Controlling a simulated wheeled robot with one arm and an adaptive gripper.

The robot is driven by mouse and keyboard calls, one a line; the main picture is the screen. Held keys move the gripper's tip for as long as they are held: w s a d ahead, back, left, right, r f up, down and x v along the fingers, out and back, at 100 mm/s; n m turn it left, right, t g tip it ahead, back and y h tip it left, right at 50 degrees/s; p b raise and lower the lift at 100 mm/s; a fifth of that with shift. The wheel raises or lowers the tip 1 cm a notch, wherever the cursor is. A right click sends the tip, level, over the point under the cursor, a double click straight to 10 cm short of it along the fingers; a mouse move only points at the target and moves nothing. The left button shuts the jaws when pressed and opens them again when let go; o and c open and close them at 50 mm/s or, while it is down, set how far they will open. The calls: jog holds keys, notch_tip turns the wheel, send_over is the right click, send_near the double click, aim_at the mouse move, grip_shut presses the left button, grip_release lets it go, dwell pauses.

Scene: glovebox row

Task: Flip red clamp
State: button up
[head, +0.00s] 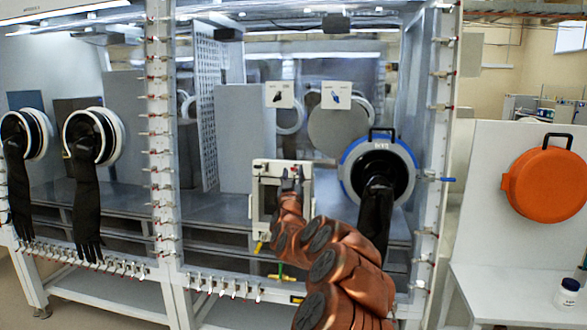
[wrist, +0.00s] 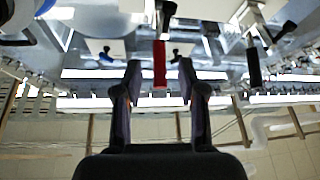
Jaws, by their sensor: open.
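The red clamp (wrist: 160,62) shows in the wrist view as a red handle hanging from a dark metal fitting, at the middle of the picture. My gripper (wrist: 160,77) is open, with one dark finger on each side of the red handle in the picture. I see a gap on both sides and no contact; depth is hard to tell. In the head view my gripper (head: 291,176) is in front of the white square frame (head: 262,170) on the glovebox front. I cannot make out the red clamp there; my gripper and arm cover part of the frame.
A black-handled clamp (wrist: 253,66) hangs right of the red one in the wrist view. In the head view, a round blue-rimmed port (head: 350,165) with a black glove (head: 375,218) is close right of my arm. An orange round cover (head: 545,184) is at far right.

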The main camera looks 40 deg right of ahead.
jog(key=shift+p+x, duration=0.35)
jog(key=shift+x, duration=0.95)
grip_shut()
